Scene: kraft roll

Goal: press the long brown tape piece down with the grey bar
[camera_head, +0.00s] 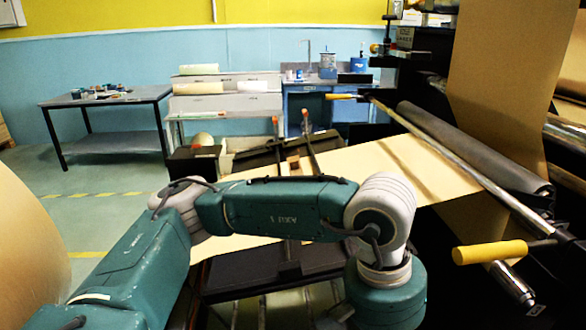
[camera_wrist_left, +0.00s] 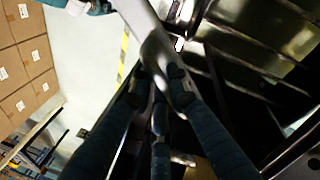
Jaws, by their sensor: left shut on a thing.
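My left arm crosses the lower part of the head view; its gripper is out of that view. In the left wrist view my left gripper (camera_wrist_left: 160,86) has its fingers closed around a smooth, long grey piece (camera_wrist_left: 146,32), which looks like the grey bar. Its far part runs up out of the picture and its lower end is hidden by the fingers. My right gripper is in neither view.
A long steel rod (camera_head: 440,152) with yellow handles (camera_head: 490,252) spans the sheet at right, beside a dark roll (camera_head: 475,150). A large kraft roll (camera_head: 25,250) stands at left. A table (camera_head: 105,98) and a blue bench (camera_head: 300,100) are behind.

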